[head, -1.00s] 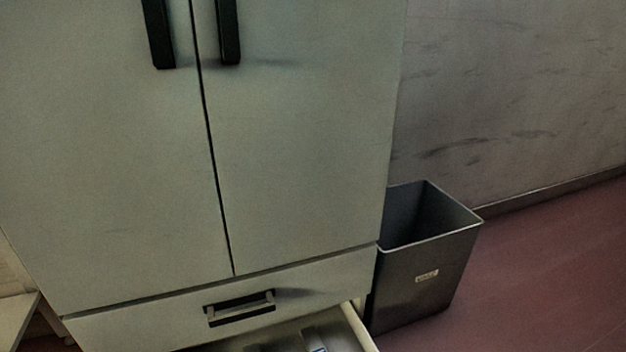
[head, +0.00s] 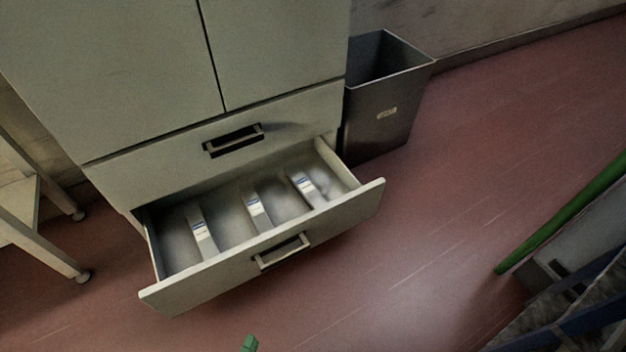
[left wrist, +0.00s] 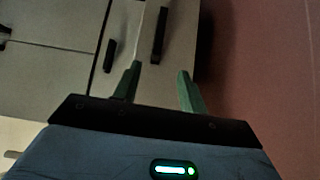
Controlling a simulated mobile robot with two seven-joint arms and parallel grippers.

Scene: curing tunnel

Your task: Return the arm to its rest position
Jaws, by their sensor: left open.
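My left gripper shows in the left wrist view (left wrist: 158,88), its two green fingers apart with nothing between them. Beyond the fingers is the pale cabinet with dark handles. In the head view only a green tip of the left gripper (head: 249,344) shows at the bottom edge, well in front of the open drawer and apart from it. The rest of that arm is out of the picture. My right gripper is not in either view.
The cabinet (head: 120,70) has its lower drawer (head: 330,222) pulled open, with several pale strips inside. A dark bin (head: 385,118) stands to its right. A pale table frame (head: 45,240) is at left. A green bar (head: 560,215) and dark equipment are at right. The red floor between is clear.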

